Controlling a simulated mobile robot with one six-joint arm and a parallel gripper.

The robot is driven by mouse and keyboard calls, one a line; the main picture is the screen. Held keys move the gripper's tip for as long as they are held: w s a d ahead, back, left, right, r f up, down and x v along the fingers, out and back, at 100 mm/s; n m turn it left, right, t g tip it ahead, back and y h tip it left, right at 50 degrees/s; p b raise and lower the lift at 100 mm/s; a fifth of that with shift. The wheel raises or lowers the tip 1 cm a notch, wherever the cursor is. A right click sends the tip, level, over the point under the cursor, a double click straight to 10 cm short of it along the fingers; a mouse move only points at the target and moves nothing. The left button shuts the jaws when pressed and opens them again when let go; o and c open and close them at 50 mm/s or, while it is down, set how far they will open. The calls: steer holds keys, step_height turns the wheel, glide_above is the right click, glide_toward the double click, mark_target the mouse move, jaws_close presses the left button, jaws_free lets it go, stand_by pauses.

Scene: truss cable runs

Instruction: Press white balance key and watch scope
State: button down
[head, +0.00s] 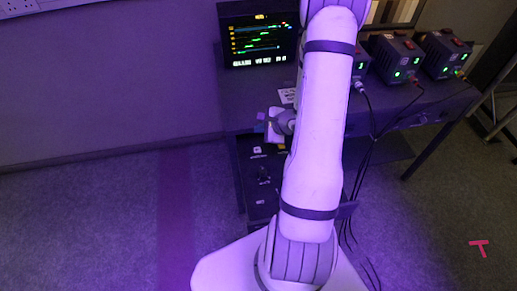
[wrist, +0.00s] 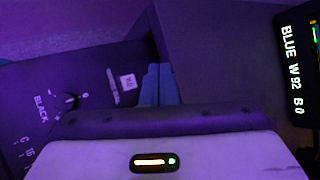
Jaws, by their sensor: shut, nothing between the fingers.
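The scope (head: 260,42) stands on the desk in the head view, its dark screen showing coloured traces and a text row. Its edge also shows at the right of the wrist view (wrist: 297,75), reading "BLUE W 92 B 0". The dark control panel (wrist: 40,85) has a small pale key (wrist: 128,82), which seems to be the white balance key; its marking is too small to read surely. My gripper (wrist: 158,70) is shut and empty, its bluish fingers just right of the key in the wrist view. I cannot tell its height over the panel.
A knob (wrist: 68,100) marked "BLACK" sits on the panel left of the key. Black power boxes (head: 397,57) with green lights stand on the desk at the right, with cables (head: 373,140) hanging below. Open carpet (head: 90,215) lies at the left.

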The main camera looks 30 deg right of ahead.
steer(key=b, duration=0.5)
glide_above(260, 151)
step_height(260, 151, down, 8)
steer(key=shift+r, duration=0.1)
steer(key=shift+f+b, duration=0.5)
steer(key=shift+b, duration=0.3)
steer(key=shift+f+b, duration=0.2)
steer(key=shift+b, duration=0.15)
stand_by(1.0)
steer(key=shift+f+b, duration=0.25)
steer(key=shift+b, duration=0.25)
steer(key=shift+f+b, duration=0.35)
steer(key=shift+b, duration=0.25)
stand_by(0.6)
steer(key=shift+r, duration=0.85)
